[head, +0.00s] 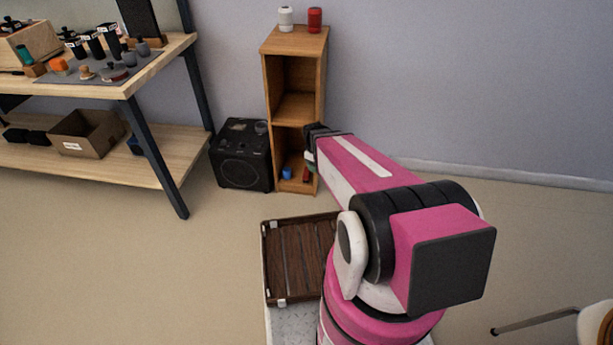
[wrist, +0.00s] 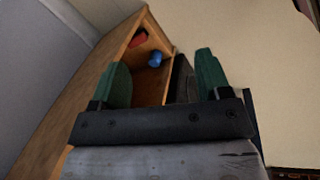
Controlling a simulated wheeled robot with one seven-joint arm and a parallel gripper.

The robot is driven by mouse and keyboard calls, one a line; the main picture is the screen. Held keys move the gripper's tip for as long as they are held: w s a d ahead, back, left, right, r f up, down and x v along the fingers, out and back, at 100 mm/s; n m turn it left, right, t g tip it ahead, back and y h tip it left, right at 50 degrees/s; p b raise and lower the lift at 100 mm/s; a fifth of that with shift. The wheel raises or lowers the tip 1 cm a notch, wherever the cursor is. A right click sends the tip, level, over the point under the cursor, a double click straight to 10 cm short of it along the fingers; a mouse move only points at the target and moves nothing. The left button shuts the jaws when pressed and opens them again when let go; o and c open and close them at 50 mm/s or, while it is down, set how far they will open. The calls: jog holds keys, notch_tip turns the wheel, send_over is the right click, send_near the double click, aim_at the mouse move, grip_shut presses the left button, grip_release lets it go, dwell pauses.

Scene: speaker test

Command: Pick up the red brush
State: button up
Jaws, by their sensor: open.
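A small red object (wrist: 138,38), which looks like the red brush, lies in the lower compartment of the wooden shelf (wrist: 150,22). In the head view it shows as a small red patch (head: 306,174) low in the shelf, partly hidden by my arm. Its shape is too small to tell. My gripper (wrist: 162,70) has its two green fingers spread wide with nothing between them. It points at the shelf's lower opening, and the red object is beyond the fingertips, towards the left finger. In the head view my gripper (head: 311,157) is by the shelf's right side, mostly hidden.
A blue object (wrist: 155,59) sits beside the red one in the compartment. A black speaker box (head: 242,157) stands left of the shelf. White (head: 286,18) and red (head: 315,19) cans stand on the shelf top. A workbench (head: 130,82) is at left; floor between is clear.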

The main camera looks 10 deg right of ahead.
jog(key=w+a+f+n+t, duration=0.1)
jog(key=w+f+n, duration=0.35)
jog(key=f, duration=0.25)
jog(key=w+f+n+t, duration=0.1)
jog(key=w+f+n, duration=0.3)
jog(key=f+n, duration=0.25)
jog(key=n+t, duration=0.2)
jog(key=n, duration=1)
send_near(306, 172)
jog(key=x, duration=0.5)
jog(key=shift+s+f, duration=0.15)
jog(key=shift+s, duration=0.2)
jog(key=x, duration=0.3)
jog(key=w+x, duration=0.1)
jog(key=shift+w+d+f, duration=0.1)
jog(key=shift+w+d, duration=0.05)
jog(key=shift+w+d+f, duration=0.1)
jog(key=shift+f, duration=0.2)
jog(key=shift+f, duration=0.25)
jog(key=shift+c, duration=0.3)
jog(key=c, duration=1)
jog(key=shift+c, duration=0.2)
